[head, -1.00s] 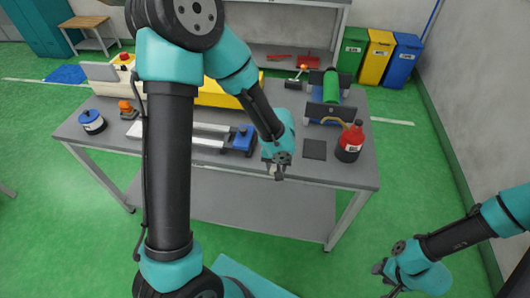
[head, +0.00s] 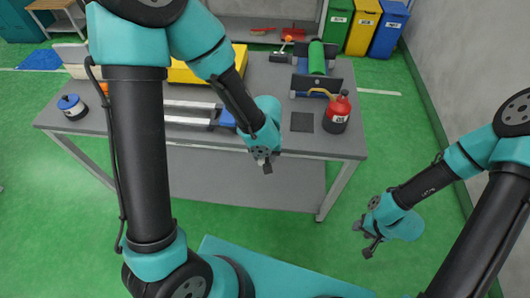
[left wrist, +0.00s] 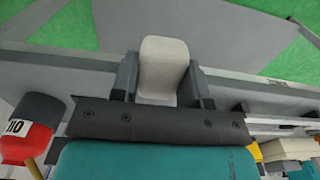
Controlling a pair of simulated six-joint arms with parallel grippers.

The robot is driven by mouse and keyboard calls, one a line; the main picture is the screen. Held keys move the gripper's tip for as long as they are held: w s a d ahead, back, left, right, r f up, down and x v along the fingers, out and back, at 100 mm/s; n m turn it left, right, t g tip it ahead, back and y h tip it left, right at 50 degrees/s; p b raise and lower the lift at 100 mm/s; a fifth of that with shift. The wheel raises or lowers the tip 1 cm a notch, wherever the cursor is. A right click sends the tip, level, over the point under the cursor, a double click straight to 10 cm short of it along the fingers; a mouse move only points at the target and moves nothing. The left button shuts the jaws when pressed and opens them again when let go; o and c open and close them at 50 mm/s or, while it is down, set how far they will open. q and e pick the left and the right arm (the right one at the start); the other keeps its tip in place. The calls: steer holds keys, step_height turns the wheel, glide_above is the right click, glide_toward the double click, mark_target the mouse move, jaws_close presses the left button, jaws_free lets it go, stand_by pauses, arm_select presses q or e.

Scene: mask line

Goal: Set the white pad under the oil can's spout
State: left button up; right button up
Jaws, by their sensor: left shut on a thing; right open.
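The red oil can (head: 337,113) stands upright near the front right corner of the workbench, its tan spout pointing left. A dark square mat (head: 302,122) lies flat on the bench left of the can. My left gripper (head: 264,164) is at the bench's front edge, left of the mat. It is shut on the white pad (left wrist: 163,66), a pale rounded block between the fingers in the left wrist view. The pad is mostly hidden in the head view. The can (left wrist: 28,132) appears upside down in the left wrist view. My right gripper (head: 367,238) is open and empty, over the floor.
A dark stand with a green roller (head: 317,58) is behind the can. A rail fixture with a blue block (head: 228,118) lies left of the mat, partly behind my left arm. A blue-and-white container (head: 72,106) stands at the far left. Bins (head: 388,34) are behind.

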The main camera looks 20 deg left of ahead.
arm_select(q)
steer(key=shift+w+a+r, duration=0.15)
steer(key=shift+w, duration=0.4)
steer(key=w+a+r, duration=0.2)
steer(key=w+r, duration=0.2)
steer(key=w, duration=0.4)
steer(key=w+a+r+n, duration=0.1)
steer(key=w+a+r, duration=0.2)
steer(key=w, duration=0.5)
steer(key=shift+a+r, duration=0.15)
steer(key=shift+r, duration=0.25)
steer(key=m, duration=0.6)
steer(key=shift+m, duration=0.4)
steer(key=shift+w, duration=0.1)
